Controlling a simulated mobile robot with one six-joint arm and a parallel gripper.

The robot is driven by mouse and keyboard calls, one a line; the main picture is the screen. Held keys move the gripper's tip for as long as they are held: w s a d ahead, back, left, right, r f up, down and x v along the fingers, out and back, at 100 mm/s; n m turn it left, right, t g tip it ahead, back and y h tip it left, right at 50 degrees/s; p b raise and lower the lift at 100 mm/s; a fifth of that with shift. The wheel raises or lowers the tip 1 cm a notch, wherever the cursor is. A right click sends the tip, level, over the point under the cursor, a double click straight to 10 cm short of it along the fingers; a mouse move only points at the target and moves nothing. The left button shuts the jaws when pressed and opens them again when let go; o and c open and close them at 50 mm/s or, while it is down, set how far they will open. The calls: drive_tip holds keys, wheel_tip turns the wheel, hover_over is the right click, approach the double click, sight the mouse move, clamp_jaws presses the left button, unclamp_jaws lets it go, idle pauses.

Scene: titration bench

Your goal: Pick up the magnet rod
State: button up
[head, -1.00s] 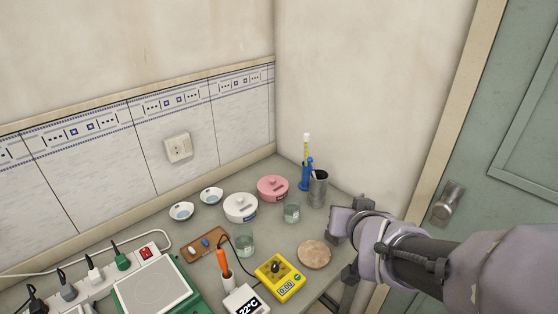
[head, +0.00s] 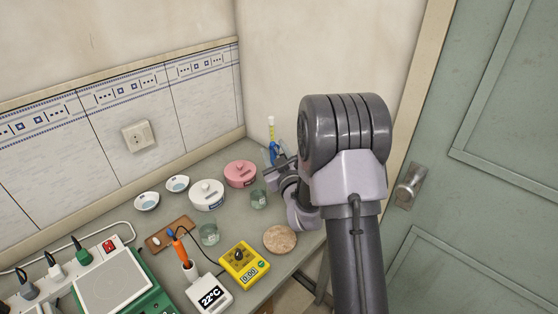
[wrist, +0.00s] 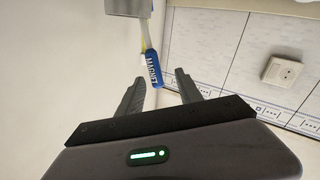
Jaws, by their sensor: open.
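The magnet rod (wrist: 151,70) has a blue handle labelled MAGNET and a pale shaft. In the wrist view its handle end lies just ahead of and between my open fingertips, nearer the left one, with no clear contact. The shaft runs toward the grey cup (wrist: 128,6) at the top edge. My gripper (wrist: 158,78) is open and empty. In the head view my gripper (head: 279,166) is at the back corner of the bench, and my arm hides the cup. Blue showing beside it (head: 274,152) may be partly the rod's handle.
A yellow-topped tube (head: 271,128) stands close behind my gripper. A round cork mat (head: 280,239) lies in front. Walls close off the corner.

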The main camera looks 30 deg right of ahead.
drive_tip(key=w, duration=0.2)
drive_tip(key=w+d, duration=0.1)
drive_tip(key=w, duration=0.2)
drive_tip(key=shift+w+d+f, duration=0.1)
drive_tip(key=shift+w+d, duration=0.1)
drive_tip(key=shift+w, duration=0.15)
clamp_jaws()
wheel_tip(320, 180, up, 10)
drive_tip(key=p, duration=0.2)
